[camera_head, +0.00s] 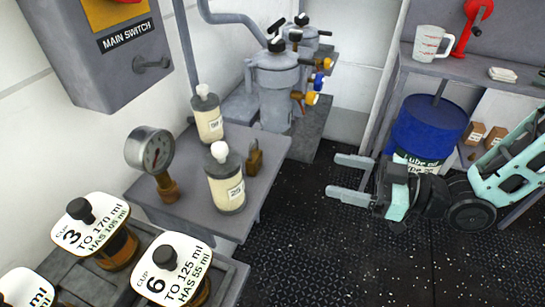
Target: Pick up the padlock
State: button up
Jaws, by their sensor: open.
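A small brass-brown padlock (254,160) stands on the grey table (275,150), near its right edge, just behind and to the right of a capped bottle. It looks upright, with its shackle on top; its lower left part is close to the bottle. My gripper (333,175) is open and empty, to the right of the table over the dark floor. Its two fingers point left toward the table, and a clear gap separates them from the padlock.
Two cream bottles with white caps (226,182) (207,118) and a pressure gauge (152,158) share the table. Labelled cups (172,270) stand in front. Grey filter canisters (275,85) are behind. A blue drum (428,125) and a shelf (490,80) are at right.

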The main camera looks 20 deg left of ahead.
jog(key=p, duration=0.1)
send_near(259, 159)
jog(key=a, duration=0.3)
jog(key=shift+w+a+f+p, duration=0.15)
jog(key=shift+a+p, duration=0.1)
jog(key=shift+a, duration=0.8)
jog(key=shift+w+a+f+p, duration=0.1)
jog(key=shift+a+p, duration=0.1)
jog(key=shift+a, duration=0.9)
jog(key=shift+w+a+f+p, duration=0.15)
jog(key=shift+a+p, duration=0.1)
jog(key=shift+a, duration=0.8)
jog(key=shift+r, duration=0.1)
jog(key=c, duration=1.1)
